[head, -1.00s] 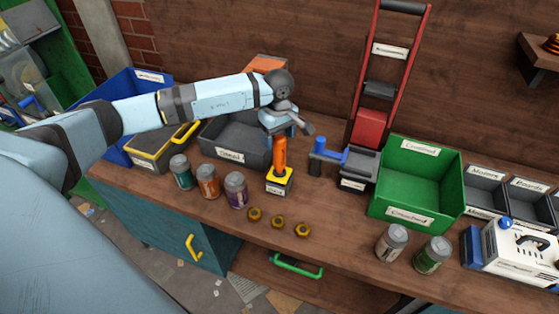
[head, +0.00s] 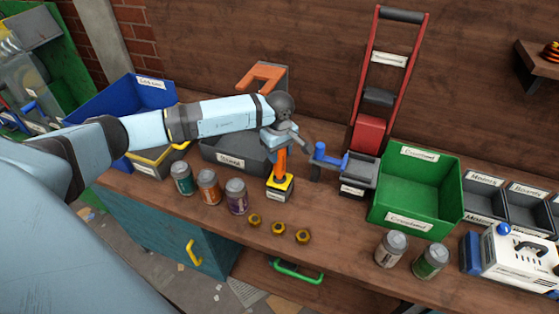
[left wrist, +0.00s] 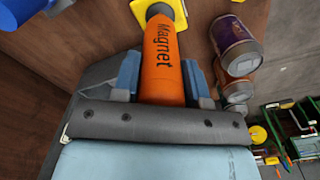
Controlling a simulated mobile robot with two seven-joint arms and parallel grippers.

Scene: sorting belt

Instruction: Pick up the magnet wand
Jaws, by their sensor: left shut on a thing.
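The magnet wand (head: 281,165) stands upright on the workbench, with an orange handle and a yellow-and-black base (head: 280,188). My left gripper (head: 282,148) is above the base with its fingers around the upper handle. In the left wrist view the orange handle (left wrist: 162,70), lettered "Magnet", sits between the two blue-grey fingers, and the gripper is shut on it. The yellow base is at the top of that view and partly cut off. In the head view the gripper hides the handle's top. My right gripper is not in view.
Several cans stand nearby, including a purple one (head: 237,196). Three brass nuts (head: 278,229) lie in front. A grey bin (head: 232,160) is behind left, a blue-handled tool in a grey holder (head: 353,190) to the right, and a green bin (head: 405,222) beyond it.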

